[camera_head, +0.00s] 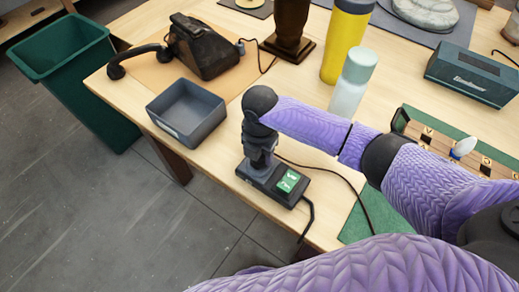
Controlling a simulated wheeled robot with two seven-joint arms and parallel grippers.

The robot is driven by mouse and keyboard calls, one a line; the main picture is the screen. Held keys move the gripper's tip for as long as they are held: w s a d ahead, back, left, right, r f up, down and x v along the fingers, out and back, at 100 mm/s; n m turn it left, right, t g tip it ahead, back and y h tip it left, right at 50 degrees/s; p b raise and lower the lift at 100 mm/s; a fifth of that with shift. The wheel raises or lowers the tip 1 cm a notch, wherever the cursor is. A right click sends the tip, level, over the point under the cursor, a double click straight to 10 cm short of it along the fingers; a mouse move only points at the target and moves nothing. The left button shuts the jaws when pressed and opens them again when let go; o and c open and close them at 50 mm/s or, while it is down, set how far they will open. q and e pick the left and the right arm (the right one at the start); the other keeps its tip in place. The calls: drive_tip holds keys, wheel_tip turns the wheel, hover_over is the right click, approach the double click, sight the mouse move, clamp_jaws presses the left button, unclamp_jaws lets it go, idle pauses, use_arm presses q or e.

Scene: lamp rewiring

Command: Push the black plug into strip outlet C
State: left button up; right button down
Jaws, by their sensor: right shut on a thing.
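The dark power strip (295,197) lies near the table's front edge, with a lit green patch on its right end. My right gripper (261,163) points down over the strip's left part. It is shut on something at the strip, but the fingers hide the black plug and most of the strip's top. I cannot make out the outlet letters or tell whether the plug is seated. A thin black cord (335,176) runs right from beside the gripper. My left gripper is not in view.
An empty grey tray (187,132) stands left of the strip. Behind are a black telephone (205,50), a pale bottle (352,88) and a yellow bottle (345,40). A lettered wooden board (442,145) lies right, and a green bin (70,60) stands beyond the table edge.

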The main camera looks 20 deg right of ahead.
drive_tip(key=shift+f, duration=0.35)
drive_tip(key=shift+r, duration=0.1)
drive_tip(key=shift+p, duration=0.3)
drive_tip(key=shift+f, duration=0.25)
drive_tip(key=shift+f, duration=0.15)
drive_tip(key=shift+c, duration=0.5)
unclamp_jaws()
